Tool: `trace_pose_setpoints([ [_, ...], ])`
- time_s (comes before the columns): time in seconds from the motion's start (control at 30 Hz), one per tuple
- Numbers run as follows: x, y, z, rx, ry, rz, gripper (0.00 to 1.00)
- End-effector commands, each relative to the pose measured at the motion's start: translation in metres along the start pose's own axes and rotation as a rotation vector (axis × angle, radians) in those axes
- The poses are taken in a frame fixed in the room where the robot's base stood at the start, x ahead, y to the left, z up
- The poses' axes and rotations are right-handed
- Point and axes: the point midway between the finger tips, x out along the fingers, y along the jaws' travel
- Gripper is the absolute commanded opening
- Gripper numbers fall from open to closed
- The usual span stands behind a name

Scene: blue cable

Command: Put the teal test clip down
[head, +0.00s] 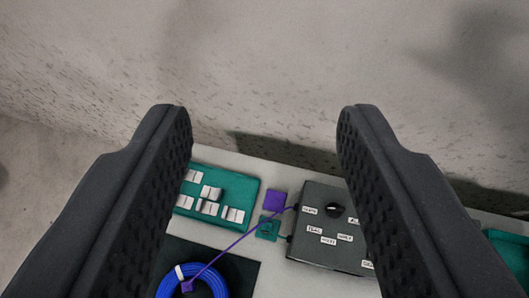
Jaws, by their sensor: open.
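My gripper (264,115) is open, with its two black fingers wide apart and nothing between the tips. Below it on the pale bench is a small teal square (273,221), with the small teal test clip (267,230) on it. A short dark lead joins the clip to the dark grey test box (325,249), which has a black knob and white labels. The clip is small, so its exact pose is hard to tell. The right finger hides part of the box.
A purple square (275,201) lies behind the teal one. A purple lead (238,241) runs from the box to a purple clip (187,286) at the blue cable coil (215,279), on a dark mat. A teal tray (236,189) holds several pale labelled blocks. A concrete wall stands behind.

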Motion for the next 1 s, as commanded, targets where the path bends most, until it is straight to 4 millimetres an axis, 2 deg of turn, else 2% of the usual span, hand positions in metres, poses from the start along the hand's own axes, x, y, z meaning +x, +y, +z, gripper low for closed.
trace_pose_setpoints([
  [0.03,-0.025,-0.001,-0.014,-0.007,0.055,-0.012,0.46],
  [0.1,-0.053,0.002,-0.029,-0.019,0.120,-0.022,0.46],
  [0.2,-0.081,0.003,-0.042,-0.028,0.182,-0.034,0.46],
  [0.3,-0.100,0.003,-0.049,-0.035,0.220,-0.040,0.46],
  [0.47,-0.106,0.003,-0.052,-0.039,0.236,-0.043,0.46],
  [0.67,-0.106,0.003,-0.052,-0.038,0.235,-0.042,0.46],
  [0.83,-0.100,0.004,-0.041,-0.038,0.235,-0.042,0.46],
  [1.0,-0.101,0.004,-0.042,-0.038,0.235,-0.042,0.46],
])
